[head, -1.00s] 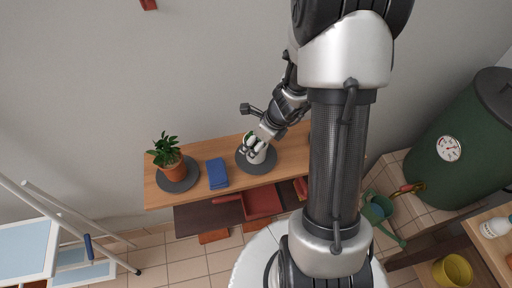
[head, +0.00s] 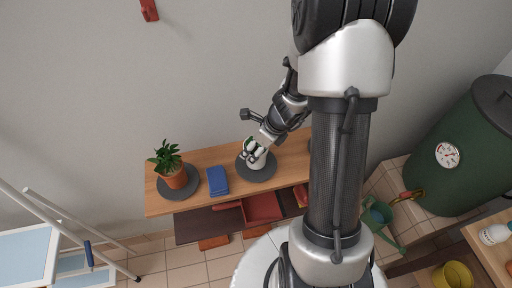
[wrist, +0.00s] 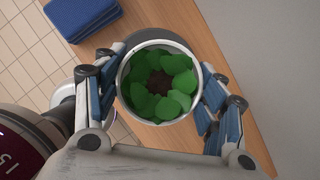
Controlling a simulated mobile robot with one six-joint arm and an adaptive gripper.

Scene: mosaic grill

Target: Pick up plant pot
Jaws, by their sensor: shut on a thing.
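A white plant pot with round green leaves (wrist: 160,84) sits between the two fingers of my gripper (wrist: 160,98) in the wrist view. The fingers are shut on its sides. In the head view my gripper (head: 257,152) is at the pot, above a dark round mat (head: 262,175) on the wooden shelf (head: 215,156). The gripper hides much of the pot there. I cannot tell whether the pot's base touches the mat. Another plant in a terracotta pot (head: 175,177) stands on a second dark mat (head: 186,192) at the shelf's left.
A blue folded item (head: 217,181) lies between the two mats. A red bin (head: 262,207) is below the shelf top. A green barrel (head: 462,150) and a watering can (head: 378,215) are at right. A folding rack (head: 85,240) stands at lower left.

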